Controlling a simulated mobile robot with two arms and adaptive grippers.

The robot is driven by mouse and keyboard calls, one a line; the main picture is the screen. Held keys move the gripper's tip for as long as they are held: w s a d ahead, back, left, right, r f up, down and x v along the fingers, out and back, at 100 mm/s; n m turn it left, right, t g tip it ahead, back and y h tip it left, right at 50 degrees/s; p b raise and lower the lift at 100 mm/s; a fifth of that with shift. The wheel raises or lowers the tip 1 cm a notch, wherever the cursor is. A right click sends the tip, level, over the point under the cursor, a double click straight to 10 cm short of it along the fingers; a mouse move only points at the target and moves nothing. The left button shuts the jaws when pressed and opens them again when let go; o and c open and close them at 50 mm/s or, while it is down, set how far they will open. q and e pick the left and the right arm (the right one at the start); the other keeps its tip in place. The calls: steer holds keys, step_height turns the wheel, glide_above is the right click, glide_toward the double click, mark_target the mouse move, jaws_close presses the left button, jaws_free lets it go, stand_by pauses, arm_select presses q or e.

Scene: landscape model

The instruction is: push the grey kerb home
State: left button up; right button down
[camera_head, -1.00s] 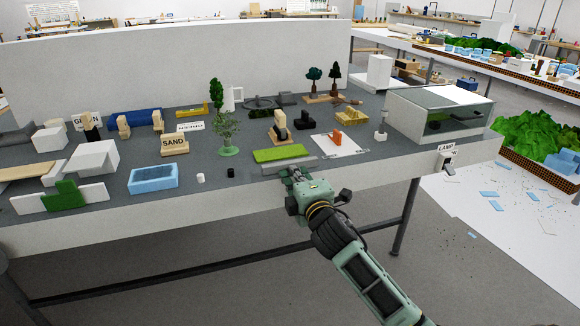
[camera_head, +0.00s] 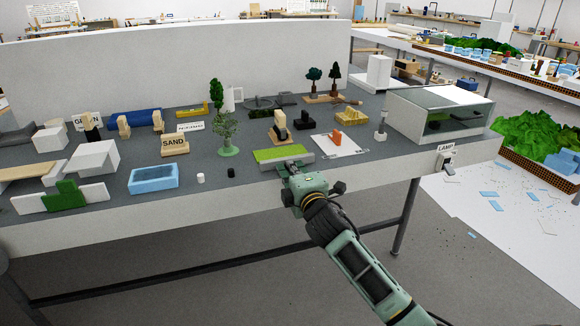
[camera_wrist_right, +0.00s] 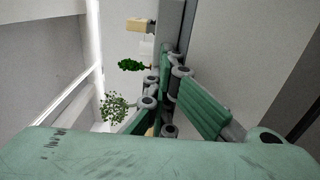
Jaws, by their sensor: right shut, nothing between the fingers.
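The grey kerb (camera_head: 302,160) is a long low bar lying along the front side of the green strip (camera_head: 280,153), near the table's front edge. The two look close against each other, and I cannot tell whether any gap is left. My right gripper (camera_head: 289,167) is shut and empty, with its tips at the front face of the kerb, apparently touching it. The gripper hides part of that front face. In the right wrist view the gripper's green fingers (camera_wrist_right: 165,95) show close up. My left gripper is not in view.
A small black cylinder (camera_head: 231,173) and a white one (camera_head: 200,178) stand left of the kerb. A model tree (camera_head: 226,132) stands behind them. A white sheet with an orange piece (camera_head: 337,139) lies to the right. A glass case (camera_head: 440,115) stands far right.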

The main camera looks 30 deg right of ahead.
steer(key=shift+w+f, duration=0.15)
steer(key=shift+w+d, duration=0.2)
steer(key=shift+w, duration=0.4)
steer(key=shift+w+d, duration=0.1)
steer(key=shift+w, duration=0.4)
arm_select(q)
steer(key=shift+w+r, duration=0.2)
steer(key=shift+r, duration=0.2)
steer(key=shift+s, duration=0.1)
arm_select(e)
steer(key=shift+s+f, duration=0.1)
steer(key=shift+s, duration=0.1)
steer(key=shift+s+f, duration=0.1)
steer(key=shift+s, duration=0.1)
steer(key=shift+p+v, duration=0.75)
steer(key=shift+v, duration=0.65)
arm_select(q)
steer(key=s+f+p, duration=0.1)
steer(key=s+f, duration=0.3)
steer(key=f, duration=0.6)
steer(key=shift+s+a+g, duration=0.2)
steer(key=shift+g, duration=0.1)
arm_select(e)
steer(key=shift+r+v, duration=0.2)
steer(key=shift+v, duration=2)
